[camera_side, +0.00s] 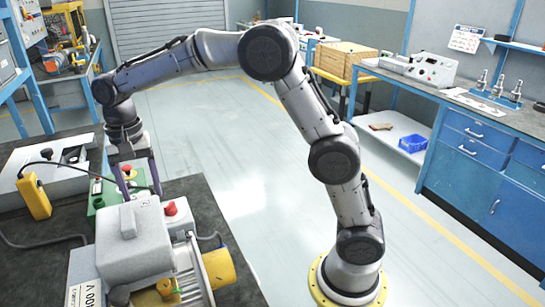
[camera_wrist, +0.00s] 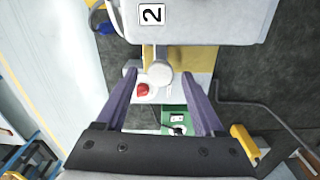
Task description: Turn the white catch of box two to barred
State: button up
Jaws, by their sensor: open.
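Box two is a pale grey housing with a "2" label (camera_wrist: 152,14) at the top of the wrist view. It appears to be the grey block (camera_side: 130,245) at the front of the side view. The white catch (camera_wrist: 161,82) has a round hub and a pale stem running up toward the box. My gripper (camera_wrist: 159,74) is open, its purple fingers apart on either side of the catch. I cannot tell whether they touch it. In the side view my gripper (camera_side: 139,180) points down behind the block. I cannot make out the catch's markings.
A red button (camera_wrist: 142,90) sits close left of the catch; it also shows in the side view (camera_side: 170,208). A green box (camera_side: 105,200), a yellow handheld meter (camera_side: 33,196) and a cable are nearby. A yellow cylinder (camera_side: 219,266) is at the block's right. Dark bench (camera_side: 210,205) is clear farther right.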

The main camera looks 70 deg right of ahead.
aim_at(142, 193)
jog(key=shift+m, duration=1.1)
notch_tip(142, 193, up, 14)
jog(key=s+d+r+t, duration=0.2)
jog(key=s+d+r, duration=0.1)
jog(key=s+r, duration=0.4)
jog(key=s+d+f+n+t, duration=0.1)
jog(key=s+d+f+n, duration=0.1)
jog(key=s, duration=0.9)
jog(key=s+f+n+t, duration=0.1)
jog(key=s+f+n, duration=0.4)
jog(key=s+f, duration=0.4)
jog(key=shift+s+d+t, duration=0.4)
notch_tip(142, 193, down, 6)
jog(key=s+n, duration=0.1)
jog(key=n, duration=0.4)
jog(key=shift+f+t, duration=0.25)
jog(key=shift+t, duration=0.15)
